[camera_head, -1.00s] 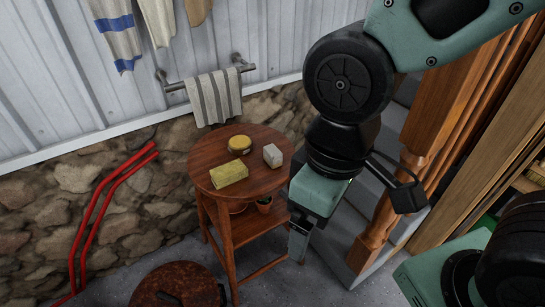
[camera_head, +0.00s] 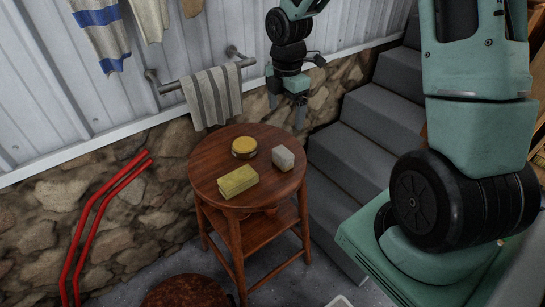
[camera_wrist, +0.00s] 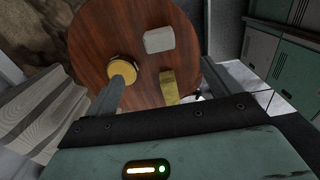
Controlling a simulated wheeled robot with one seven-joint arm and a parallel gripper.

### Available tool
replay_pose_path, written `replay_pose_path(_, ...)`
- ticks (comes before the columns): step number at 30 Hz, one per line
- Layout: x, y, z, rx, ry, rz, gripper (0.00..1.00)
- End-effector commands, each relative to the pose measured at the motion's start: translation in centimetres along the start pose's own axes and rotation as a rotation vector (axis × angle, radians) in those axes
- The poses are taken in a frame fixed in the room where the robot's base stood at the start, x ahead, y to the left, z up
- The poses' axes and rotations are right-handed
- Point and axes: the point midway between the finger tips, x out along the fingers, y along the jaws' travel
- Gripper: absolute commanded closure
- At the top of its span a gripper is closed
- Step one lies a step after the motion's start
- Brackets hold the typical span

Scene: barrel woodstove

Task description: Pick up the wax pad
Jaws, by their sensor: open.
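A round yellow pad (camera_head: 244,147) with a dark rim lies on the far part of the round wooden table (camera_head: 209,160); it looks most like the wax pad, but I cannot be sure. A yellow rectangular block (camera_head: 238,181) lies at the near left of the tabletop, and a pale grey block (camera_head: 283,157) at the right. My gripper (camera_head: 286,113) is open and empty, beyond the table's far right side, fingers pointing down. In the wrist view, one finger overlaps the near edge of the round pad (camera_wrist: 123,69); no contact shows.
A striped towel (camera_head: 213,95) hangs on a wall rail behind the table. Grey stairs (camera_head: 375,130) rise at the right. Red bent bars (camera_head: 100,215) lean at the left. A rusty round lid (camera_head: 188,291) is at the bottom. The tabletop is mostly clear between the items.

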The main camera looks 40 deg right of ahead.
Motion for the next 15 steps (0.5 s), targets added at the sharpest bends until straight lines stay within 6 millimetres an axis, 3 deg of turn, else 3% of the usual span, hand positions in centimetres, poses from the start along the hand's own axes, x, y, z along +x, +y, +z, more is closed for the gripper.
replay_pose_path(9,6.8,-0.2,-0.2,-0.001,0.002,-0.006,0.11)
replay_pose_path(15,10.1,-0.1,-0.2,0.001,0.001,-0.003,0.11)
